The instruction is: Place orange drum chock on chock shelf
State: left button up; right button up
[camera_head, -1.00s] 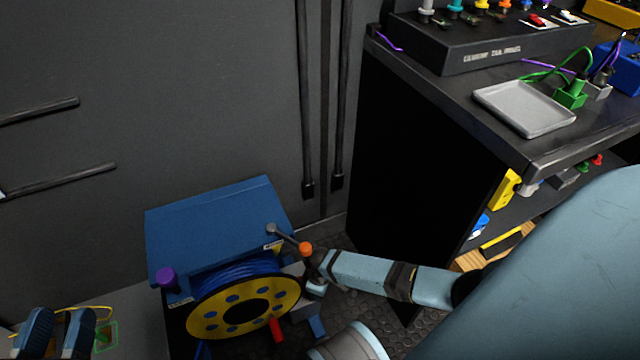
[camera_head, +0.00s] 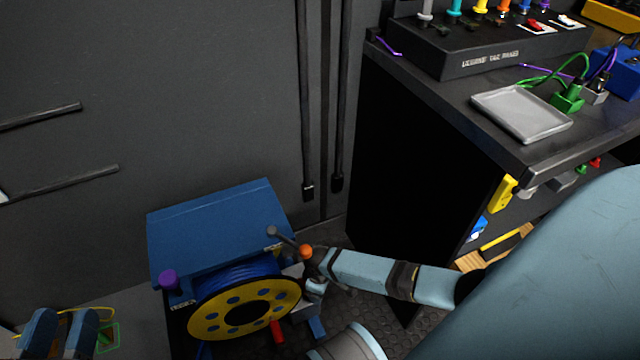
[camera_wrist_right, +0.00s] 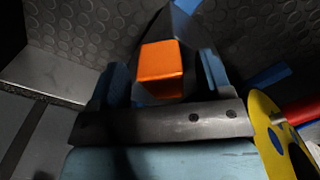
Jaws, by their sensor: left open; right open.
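The orange chock (camera_wrist_right: 160,62) shows in the right wrist view as a small block. My right gripper (camera_wrist_right: 161,78) is open around it, with a gap visible on each side. In the head view this gripper (camera_head: 316,272) is beside the cable drum (camera_head: 243,308), partly hidden. My left gripper (camera_head: 59,332) is open and empty at the lower left. I cannot tell which surface is the chock shelf.
A blue drum housing (camera_head: 220,225) with a purple knob (camera_head: 168,279) stands against the dark wall. A red handle (camera_head: 277,331) sticks out from the drum. A dark bench (camera_head: 440,90) with a grey tray (camera_head: 520,112) stands at right. A green outline marks something (camera_head: 107,337) beside the left gripper.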

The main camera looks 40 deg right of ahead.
notch_tip(320, 180, up, 7)
jog(key=p, duration=0.3)
jog(key=shift+f, duration=0.15)
notch_tip(320, 180, up, 2)
jog(key=shift+r+p, duration=0.15)
jog(key=shift+p, duration=0.4)
pick_arm(q)
jog(key=shift+s+d+r+n+g+y, duration=0.2)
jog(key=shift+s+d+n, duration=0.15)
jog(key=shift+s+n, duration=0.4)
jog(key=shift+s+d+r+n+g+y, duration=0.1)
jog(key=shift+s+d+r+n+g, duration=0.15)
jog(key=shift+s+n, duration=0.5)
pick_arm(e)
jog(key=shift+r, duration=0.45)
pick_arm(q)
jog(key=shift+w, duration=0.3)
